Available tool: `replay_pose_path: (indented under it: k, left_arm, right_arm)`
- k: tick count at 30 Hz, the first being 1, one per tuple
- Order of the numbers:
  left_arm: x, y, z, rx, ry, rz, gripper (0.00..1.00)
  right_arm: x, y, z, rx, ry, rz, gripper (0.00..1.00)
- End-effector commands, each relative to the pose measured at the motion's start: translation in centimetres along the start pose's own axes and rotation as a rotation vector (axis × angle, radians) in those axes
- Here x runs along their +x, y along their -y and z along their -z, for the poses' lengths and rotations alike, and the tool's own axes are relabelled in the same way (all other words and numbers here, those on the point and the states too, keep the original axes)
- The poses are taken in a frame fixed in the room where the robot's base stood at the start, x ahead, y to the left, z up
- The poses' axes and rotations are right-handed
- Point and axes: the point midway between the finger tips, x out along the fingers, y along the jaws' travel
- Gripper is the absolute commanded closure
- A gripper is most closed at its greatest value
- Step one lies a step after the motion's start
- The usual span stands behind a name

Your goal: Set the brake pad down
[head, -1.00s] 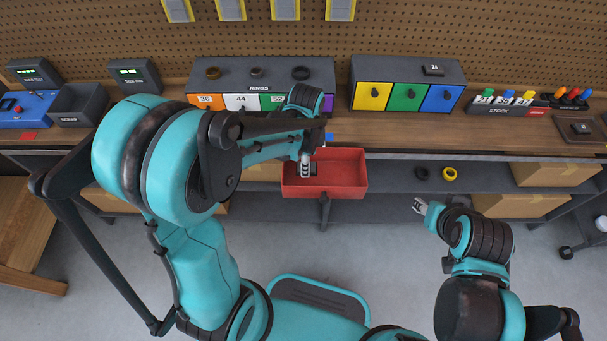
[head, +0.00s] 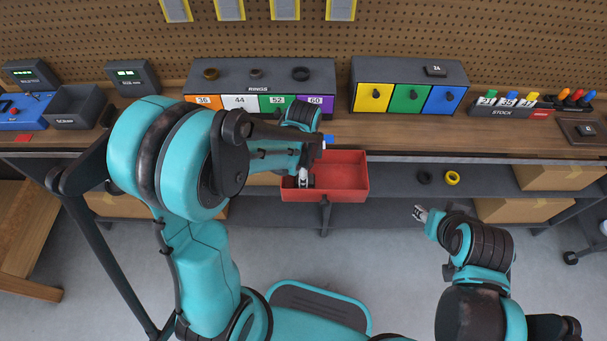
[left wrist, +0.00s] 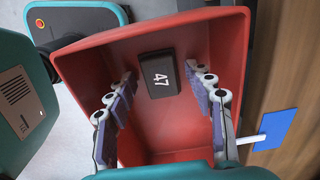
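The brake pad, a black block marked 47 (left wrist: 159,74), lies on the floor of the red open bin (left wrist: 225,50) in the left wrist view. The red bin (head: 345,175) also shows at the bench front in the head view. My left gripper (left wrist: 158,90) reaches down into the bin with its fingers spread on either side of the pad. Gaps show between both fingers and the pad. In the head view my left gripper (head: 304,180) is in the bin's left part. My right gripper (head: 420,213) hangs empty right of the bin, its finger gap too small to judge.
A rings box (head: 258,88), a box with yellow, green and blue fronts (head: 408,85) and a stock rack (head: 503,106) stand on the bench. A blue tag (left wrist: 275,130) is beside the bin. Black and yellow rings (head: 451,178) lie on the lower shelf.

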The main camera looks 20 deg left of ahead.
Motion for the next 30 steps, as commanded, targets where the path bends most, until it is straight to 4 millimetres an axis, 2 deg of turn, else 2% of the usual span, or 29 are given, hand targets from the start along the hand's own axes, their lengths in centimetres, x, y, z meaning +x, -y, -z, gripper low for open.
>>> replay_pose_path:
  k: [8, 11, 21, 25, 30]
  left_arm:
    - [-0.5, 0.0, 0.0, 0.0, 0.0, 0.0, 0.47]
    - [-1.8, 0.0, 0.0, 0.0, 0.0, 0.0, 0.47]
    - [-9.3, 0.0, 0.0, 0.0, 0.0, 0.0, 0.47]
    - [-11.2, 0.0, 0.0, 0.0, 0.0, 0.0, 0.47]
    - [-12.5, -0.1, -0.1, -0.017, -0.003, 0.008, 0.47]
  right_arm:
    - [-0.3, 0.0, 0.2, 0.0, 0.0, 0.0, 0.6]
    - [-0.9, 0.0, 0.6, 0.0, 0.0, 0.0, 0.6]
    - [-3.3, 0.0, 2.4, 0.0, 0.0, 0.0, 0.6]
    - [-3.8, 0.0, 2.7, 0.0, 0.0, 0.0, 0.6]
    - [-4.1, 0.0, 2.9, 0.0, 0.0, 0.0, 0.6]
